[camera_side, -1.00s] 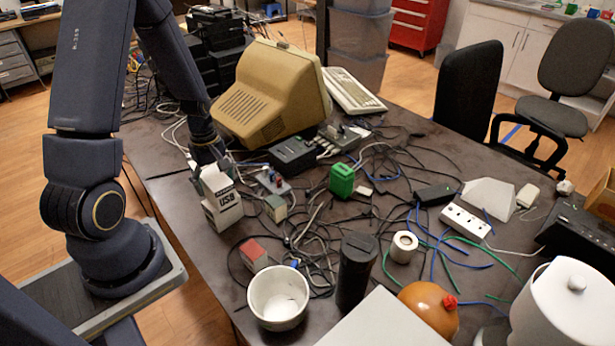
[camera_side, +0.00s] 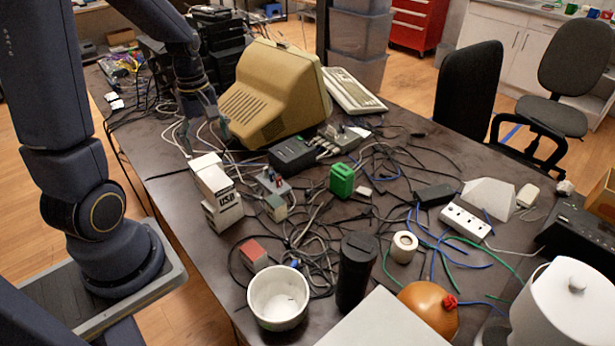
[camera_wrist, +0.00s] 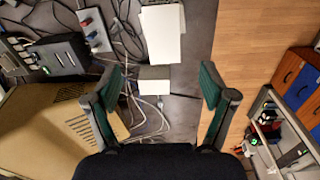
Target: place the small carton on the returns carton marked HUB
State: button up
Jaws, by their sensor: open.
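The beige monitor (camera_side: 270,95) stands close to the right of my gripper. Cables and small devices (camera_side: 292,155) lie right of the cartons. A red-topped block (camera_side: 254,254) and a white pot (camera_side: 278,297) stand in front. The table's left edge is near.

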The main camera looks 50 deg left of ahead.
jog(key=s+d+r+m+t, duration=0.2)
jog(key=d+r+m, duration=0.4)
jog(key=d+m, duration=0.2)
jog(key=s+d+r+m+t, duration=0.3)
jog(key=d+r+m, duration=0.4)
jog(key=d+m, duration=0.2)
jog(key=shift+s+d+r, duration=0.15)
jog(key=shift+d+r, duration=0.15)
